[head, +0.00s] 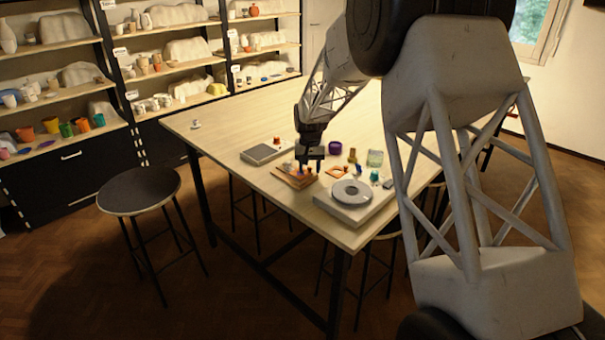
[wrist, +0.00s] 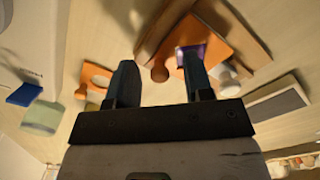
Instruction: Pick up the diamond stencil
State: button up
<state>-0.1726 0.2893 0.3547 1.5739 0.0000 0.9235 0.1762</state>
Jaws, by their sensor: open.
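Two orange stencils with small upright knobs are in view. One lies on a wooden board or stack (wrist: 247,35) at the table's near side; this orange stencil (wrist: 215,25) also shows in the head view (head: 291,175), with a purple patch inside its opening. The other orange stencil (head: 338,172) lies flat on the table to the right, and in the wrist view (wrist: 90,66) its opening looks pale. I cannot tell for sure which opening is a diamond. My gripper (head: 309,165) is open and empty above the board's stencil; that stencil's knob (wrist: 160,71) appears between the fingers.
A white slab with a grey disc (head: 345,203) stands at the right front. A dark-topped slab (head: 265,154) lies to the left. A purple dish (head: 335,148), a pale green block (head: 375,157) and small items stand behind. The table's left part is mostly clear.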

dwell(0.4)
grip_shut()
jog(key=shift+r, duration=0.2)
jog(key=shift+r, duration=0.5)
notch_tip(320, 180, up, 2)
jog(key=shift+r, duration=0.1)
jog(key=s+d+r, duration=0.1)
jog(key=s+d, duration=0.1)
jog(key=s, duration=1.3)
jog(key=shift+s+d+r, duration=0.2)
jog(key=shift+s+d, duration=0.15)
jog(key=shift+s, duration=0.05)
